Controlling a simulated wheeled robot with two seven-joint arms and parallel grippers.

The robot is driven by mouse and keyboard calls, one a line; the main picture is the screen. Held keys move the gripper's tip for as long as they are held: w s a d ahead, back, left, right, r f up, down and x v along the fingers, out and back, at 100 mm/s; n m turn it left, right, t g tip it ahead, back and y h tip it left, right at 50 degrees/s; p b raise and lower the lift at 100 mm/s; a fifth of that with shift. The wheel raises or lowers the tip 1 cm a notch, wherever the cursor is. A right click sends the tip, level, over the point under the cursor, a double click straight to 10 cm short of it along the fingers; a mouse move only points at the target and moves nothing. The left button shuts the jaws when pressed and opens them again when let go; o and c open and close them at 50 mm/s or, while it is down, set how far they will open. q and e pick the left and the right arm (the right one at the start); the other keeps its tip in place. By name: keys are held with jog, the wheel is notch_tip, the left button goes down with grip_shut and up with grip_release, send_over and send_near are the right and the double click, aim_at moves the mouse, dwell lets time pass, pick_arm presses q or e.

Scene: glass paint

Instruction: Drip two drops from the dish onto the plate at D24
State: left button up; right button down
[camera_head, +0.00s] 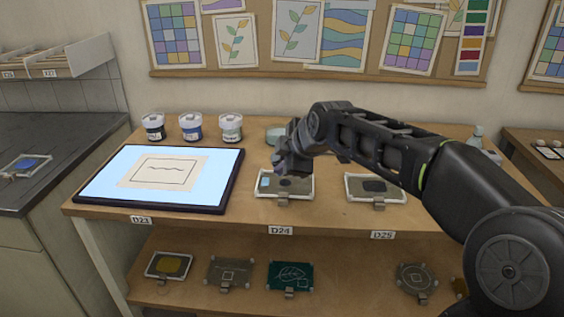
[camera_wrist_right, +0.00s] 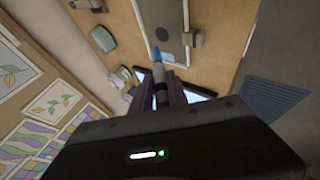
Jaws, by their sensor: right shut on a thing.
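The plate at D24 (camera_head: 299,190) lies flat on the table above the D24 label, grey with a pale frame and a front clip. A light blue patch and a darker patch show on it. It also shows in the wrist view (camera_wrist_right: 174,22). The dish (camera_head: 275,134), round and teal, stands behind, partly covered by my arm. My right gripper (camera_head: 279,170) is above the plate's back part. In the wrist view it is shut on a slim tool (camera_wrist_right: 158,72) with a blue tip, like a dropper. The tip's gap to the plate is unclear. My left gripper is not in view.
A lit panel (camera_head: 228,178) lies to the left, with paint jars (camera_head: 191,127) behind it. Several panels sit on the lower shelf (camera_head: 230,297).

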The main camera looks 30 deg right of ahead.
notch_tip(320, 180, up, 4)
jog(key=shift+r+p, duration=0.1)
jog(key=shift+p, duration=1.15)
